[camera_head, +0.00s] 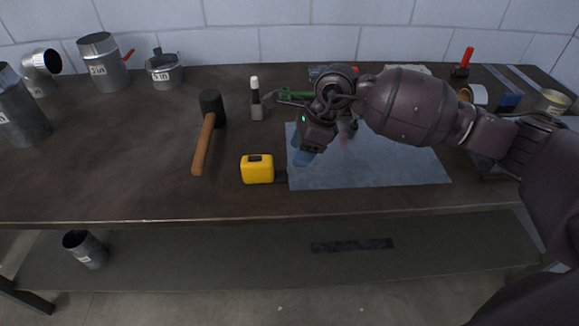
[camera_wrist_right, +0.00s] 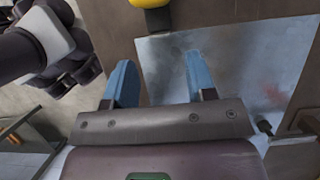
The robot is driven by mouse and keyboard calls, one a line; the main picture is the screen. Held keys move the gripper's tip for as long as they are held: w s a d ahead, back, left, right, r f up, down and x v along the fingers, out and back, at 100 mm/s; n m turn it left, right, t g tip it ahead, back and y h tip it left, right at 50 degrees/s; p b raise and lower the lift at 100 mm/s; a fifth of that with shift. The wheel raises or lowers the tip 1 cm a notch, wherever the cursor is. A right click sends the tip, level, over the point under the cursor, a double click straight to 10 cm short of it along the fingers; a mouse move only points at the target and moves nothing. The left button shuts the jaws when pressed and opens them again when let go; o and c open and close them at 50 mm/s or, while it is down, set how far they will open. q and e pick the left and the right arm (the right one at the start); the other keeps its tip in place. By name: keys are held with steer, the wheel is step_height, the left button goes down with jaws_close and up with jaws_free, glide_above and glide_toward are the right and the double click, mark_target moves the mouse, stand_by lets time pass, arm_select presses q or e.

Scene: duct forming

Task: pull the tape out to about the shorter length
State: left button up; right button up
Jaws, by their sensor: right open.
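The yellow tape measure (camera_head: 257,171) stands on the bench near its front edge, left of a grey metal sheet. A short dark piece (camera_head: 281,177) sticks out from its right side toward the sheet. My right gripper (camera_head: 302,160) is over the sheet's left part, right of the tape measure and apart from it. In the right wrist view its two blue fingers (camera_wrist_right: 161,80) are spread with nothing between them. That view cuts off the tape measure (camera_wrist_right: 149,3) at the top, with the dark piece (camera_wrist_right: 158,19) beside it. My left gripper is not in view.
The metal sheet (camera_head: 390,170) lies flat under my right arm. A mallet (camera_head: 203,143) lies left of the tape measure. A small white-topped tool (camera_head: 256,100) stands behind it. Metal duct pieces (camera_head: 104,62) stand at the back left. The bench front left is clear.

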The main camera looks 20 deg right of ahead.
mark_target(288, 169)
steer(key=shift+b+x, duration=0.3)
steer(key=shift+x, duration=2.8)
steer(key=shift+c, duration=0.5)
steer(key=shift+r, duration=0.1)
jaws_close()
